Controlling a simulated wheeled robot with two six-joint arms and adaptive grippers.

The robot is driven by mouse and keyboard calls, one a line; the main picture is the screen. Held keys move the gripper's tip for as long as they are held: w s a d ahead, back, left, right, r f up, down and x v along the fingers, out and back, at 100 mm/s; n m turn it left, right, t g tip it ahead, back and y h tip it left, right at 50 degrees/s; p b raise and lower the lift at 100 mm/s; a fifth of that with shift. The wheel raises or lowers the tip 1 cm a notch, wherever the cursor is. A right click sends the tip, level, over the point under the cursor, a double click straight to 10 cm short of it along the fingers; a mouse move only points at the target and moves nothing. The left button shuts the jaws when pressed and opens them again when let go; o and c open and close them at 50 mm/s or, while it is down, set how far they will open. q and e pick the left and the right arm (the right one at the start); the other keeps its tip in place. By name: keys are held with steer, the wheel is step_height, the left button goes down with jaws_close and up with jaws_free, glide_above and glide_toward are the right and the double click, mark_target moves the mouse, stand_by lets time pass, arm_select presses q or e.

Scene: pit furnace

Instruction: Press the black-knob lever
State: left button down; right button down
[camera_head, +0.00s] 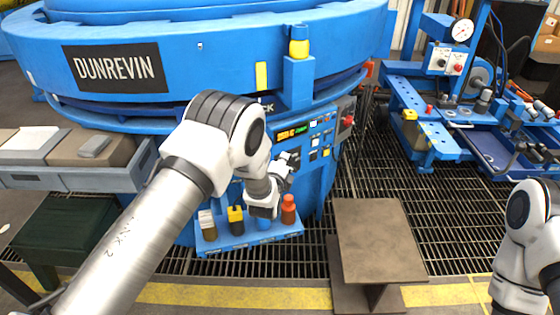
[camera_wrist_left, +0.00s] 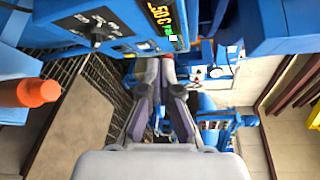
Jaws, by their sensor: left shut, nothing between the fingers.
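My left gripper (camera_head: 284,168) is in front of the blue furnace's control panel (camera_head: 318,138), its fingers shut and empty. Its fingers also show in the left wrist view (camera_wrist_left: 162,88), pointing past the panel's edge. A black knob (camera_wrist_left: 97,38) stands on a dark plate with white marks, up and left of the fingers in the left wrist view. It looks apart from them. I cannot tell for sure that it is the lever. My left wrist and gripper hide that part of the panel in the head view. My right gripper is out of view.
A blue tray (camera_head: 250,240) below my left gripper holds several bottles, including an orange one (camera_head: 289,212). A brown stand (camera_head: 378,240) is to its right. A blue machine (camera_head: 430,135) stands at the far right.

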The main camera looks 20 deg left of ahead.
arm_select(q)
steer(key=w+a, duration=0.4)
steer(key=w, duration=0.1)
steer(key=shift+w, duration=0.1)
steer(key=shift+a, duration=0.1)
stand_by(0.4)
